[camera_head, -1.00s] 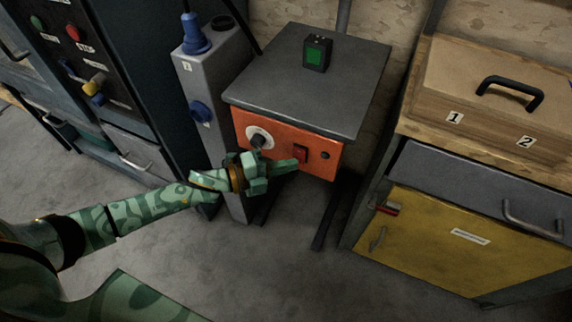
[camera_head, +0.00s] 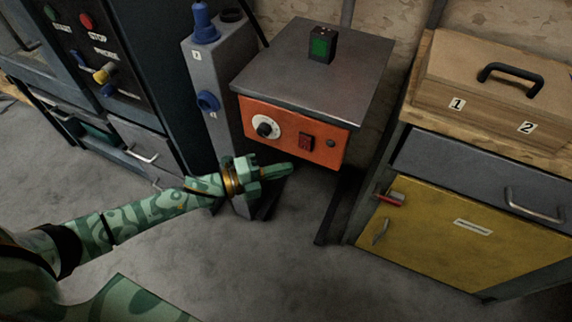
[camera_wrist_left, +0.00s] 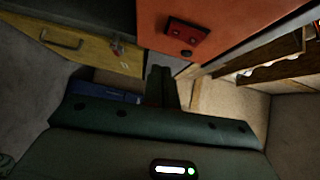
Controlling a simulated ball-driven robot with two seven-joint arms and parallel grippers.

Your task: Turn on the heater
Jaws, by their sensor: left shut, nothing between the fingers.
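The heater (camera_head: 270,116) is a box with a grey flat top and an orange front panel. The panel has a white-ringed black dial (camera_head: 266,127), a red switch (camera_head: 306,142) and a small black button (camera_head: 331,143). In the left wrist view, the orange panel (camera_wrist_left: 215,22) and red switch (camera_wrist_left: 187,30) show at the top. My left gripper (camera_head: 290,168) is shut and empty, just below the panel and apart from it. Its fingers show in the left wrist view (camera_wrist_left: 161,75). My right gripper is not in view.
A small black box with a green face (camera_head: 320,46) stands on the heater top. A grey post with blue sockets (camera_head: 210,75) stands left. A yellow cabinet (camera_head: 450,235) with a grey drawer and a wooden box (camera_head: 490,85) is at right. Open floor lies in front.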

